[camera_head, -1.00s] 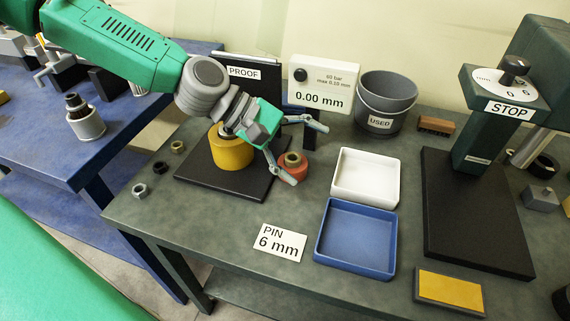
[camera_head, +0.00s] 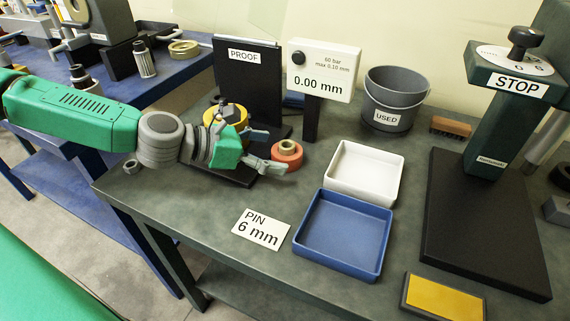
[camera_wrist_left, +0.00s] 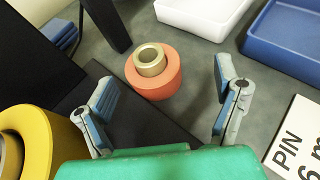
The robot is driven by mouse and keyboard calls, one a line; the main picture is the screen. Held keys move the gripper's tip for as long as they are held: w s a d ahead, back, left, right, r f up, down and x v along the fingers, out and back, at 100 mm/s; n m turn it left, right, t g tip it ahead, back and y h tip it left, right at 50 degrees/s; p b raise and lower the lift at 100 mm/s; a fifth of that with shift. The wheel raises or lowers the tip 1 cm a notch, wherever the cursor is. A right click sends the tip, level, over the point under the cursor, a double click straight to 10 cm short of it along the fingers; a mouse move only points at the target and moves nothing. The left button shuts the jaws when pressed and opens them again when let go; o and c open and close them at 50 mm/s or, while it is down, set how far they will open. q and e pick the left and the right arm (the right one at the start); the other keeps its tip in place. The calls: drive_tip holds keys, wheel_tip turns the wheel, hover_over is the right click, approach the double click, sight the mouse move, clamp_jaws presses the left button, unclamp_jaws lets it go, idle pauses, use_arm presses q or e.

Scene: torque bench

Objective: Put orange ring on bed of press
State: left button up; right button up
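The orange ring (camera_head: 288,158) stands on the grey bench beside the black plate under the PROOF panel (camera_head: 248,85). A brass collar (camera_wrist_left: 150,58) sits at its centre; it also shows in the wrist view, where the orange ring (camera_wrist_left: 155,86) lies ahead of my fingers. My left gripper (camera_head: 266,151) is open and low, just left of the ring. Its two fingers are spread with nothing between them. The press (camera_head: 490,130) with the STOP label stands at right, and its black bed (camera_head: 480,235) is bare. My right gripper is not in view.
A yellow cylinder (camera_wrist_left: 42,135) stands close to my left finger. The gauge post and USED bucket (camera_head: 394,98) stand behind.

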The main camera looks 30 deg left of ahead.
sight(298, 146)
use_arm(q)
drive_tip(key=x, duration=0.3)
drive_tip(key=shift+w+a+f, duration=0.15)
drive_tip(key=shift+w+a, duration=0.05)
drive_tip(key=shift+w, duration=0.05)
drive_tip(key=shift+w+f+b, duration=0.1)
drive_tip(key=shift+w+b, duration=0.15)
drive_tip(key=shift+b, duration=0.1)
drive_tip(key=shift+w+f, duration=0.2)
drive_tip(key=shift+w+d+f+b, duration=0.15)
drive_tip(key=shift+w+f+b, duration=0.35)
drive_tip(key=shift+w, duration=0.3)
drive_tip(key=shift+w+d, duration=0.15)
drive_tip(key=shift+d, duration=0.8)
drive_tip(key=shift+w+d+r, duration=0.1)
drive_tip(key=shift+d, duration=0.15)
drive_tip(key=shift+c, duration=0.8)
drive_tip(key=shift+d, duration=0.1)
drive_tip(key=c, duration=1.4)
drive_tip(key=shift+a+r, duration=0.1)
drive_tip(key=shift+a, duration=0.15)
clamp_jaws()
drive_tip(key=shift+w+a, duration=0.1)
drive_tip(key=shift+a, duration=0.2)
drive_tip(key=shift+r, duration=0.1)
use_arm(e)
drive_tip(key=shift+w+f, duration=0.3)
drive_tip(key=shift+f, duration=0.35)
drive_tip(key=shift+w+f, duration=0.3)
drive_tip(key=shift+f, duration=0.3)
